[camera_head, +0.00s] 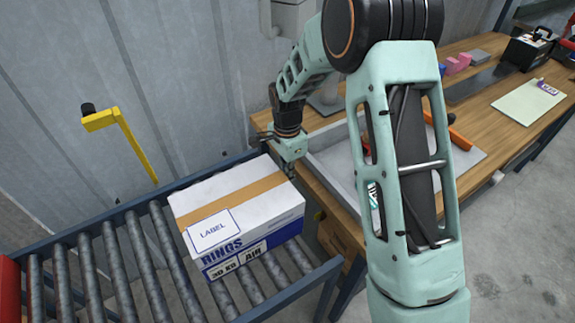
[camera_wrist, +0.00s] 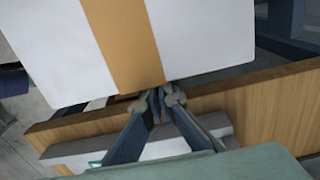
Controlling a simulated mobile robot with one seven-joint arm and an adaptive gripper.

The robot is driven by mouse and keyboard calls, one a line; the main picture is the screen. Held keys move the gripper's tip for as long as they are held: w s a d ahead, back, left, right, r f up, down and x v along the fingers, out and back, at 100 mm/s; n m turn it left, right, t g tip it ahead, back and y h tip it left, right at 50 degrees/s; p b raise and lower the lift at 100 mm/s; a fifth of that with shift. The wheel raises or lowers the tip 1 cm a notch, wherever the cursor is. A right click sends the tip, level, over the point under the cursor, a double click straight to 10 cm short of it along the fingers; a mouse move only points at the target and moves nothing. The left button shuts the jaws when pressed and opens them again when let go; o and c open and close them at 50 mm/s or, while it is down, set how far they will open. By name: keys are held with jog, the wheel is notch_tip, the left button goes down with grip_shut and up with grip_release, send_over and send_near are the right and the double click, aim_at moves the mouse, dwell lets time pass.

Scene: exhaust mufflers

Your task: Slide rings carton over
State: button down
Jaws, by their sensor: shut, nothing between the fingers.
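The rings carton (camera_head: 262,176) is a white box with an orange tape strip, a label on top and blue "RINGS" printing on its front side. It sits upright on the roller conveyor (camera_head: 147,268), near the end by the workbench. In the wrist view its taped top (camera_wrist: 190,35) fills the upper middle. My gripper (camera_head: 291,173) is at the carton's right edge, on the bench side. In the wrist view the fingertips (camera_wrist: 161,98) are together and empty, right by the carton's edge. I cannot tell whether they touch it.
The wooden workbench (camera_head: 470,107) stands to the right, with a grey tray (camera_head: 326,158) beside my gripper. A red object (camera_head: 9,290) is at far left. Rollers left of the carton are clear.

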notch_tip(320, 180, down, 2)
jog(key=shift+f, duration=0.15)
dwell(0.3)
jog(key=s+a, duration=0.9)
jog(key=a, duration=0.4)
jog(key=s+a+b, duration=0.1)
jog(key=s+a, duration=0.8)
jog(key=a, duration=0.5)
jog(key=s+a+b, duration=0.1)
jog(key=s+a, duration=0.8)
jog(key=a, duration=0.5)
jog(key=shift+s, duration=0.4)
jog(key=shift+w, duration=0.1)
